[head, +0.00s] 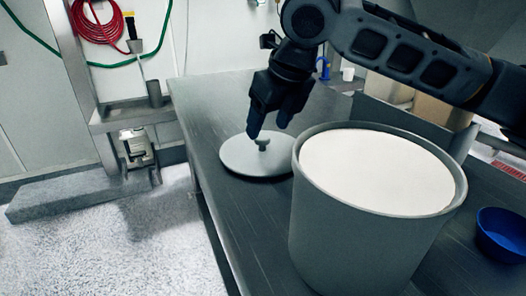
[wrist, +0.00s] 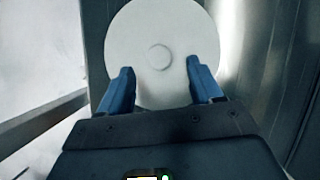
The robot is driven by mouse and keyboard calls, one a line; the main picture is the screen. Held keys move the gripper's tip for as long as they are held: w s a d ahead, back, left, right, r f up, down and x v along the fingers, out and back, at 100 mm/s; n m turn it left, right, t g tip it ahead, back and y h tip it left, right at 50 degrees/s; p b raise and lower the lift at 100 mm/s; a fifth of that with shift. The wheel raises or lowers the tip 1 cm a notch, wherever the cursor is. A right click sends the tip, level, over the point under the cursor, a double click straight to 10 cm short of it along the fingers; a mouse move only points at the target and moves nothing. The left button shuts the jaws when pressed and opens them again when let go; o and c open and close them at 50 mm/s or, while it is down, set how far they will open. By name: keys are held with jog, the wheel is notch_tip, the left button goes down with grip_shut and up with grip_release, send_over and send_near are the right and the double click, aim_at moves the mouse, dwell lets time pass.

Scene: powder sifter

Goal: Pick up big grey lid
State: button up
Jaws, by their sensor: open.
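The big grey lid (head: 240,158) lies flat on the dark table, left of a large grey bucket. It is round with a small knob (head: 262,144) at its centre. My gripper (head: 268,122) is over the lid, pointing down, with its blue fingers close to the knob. In the wrist view the lid (wrist: 158,25) fills the upper middle. My gripper (wrist: 163,80) is open there, its two fingers apart with nothing between them. The knob (wrist: 159,55) shows just beyond the fingertips. I cannot tell whether the fingers touch the lid.
The grey bucket (head: 335,235), full of white powder (head: 375,170), stands close to the lid's right. A blue bowl (head: 500,235) sits at the far right. The table (head: 205,100) has free room behind and left of the lid. A metal stand (head: 125,125) is at the left.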

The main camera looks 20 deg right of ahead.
aim_at(263, 137)
jog(key=x, duration=0.3)
jog(key=shift+w+f, duration=0.25)
jog(key=shift+c, duration=0.3)
jog(key=c, duration=1.1)
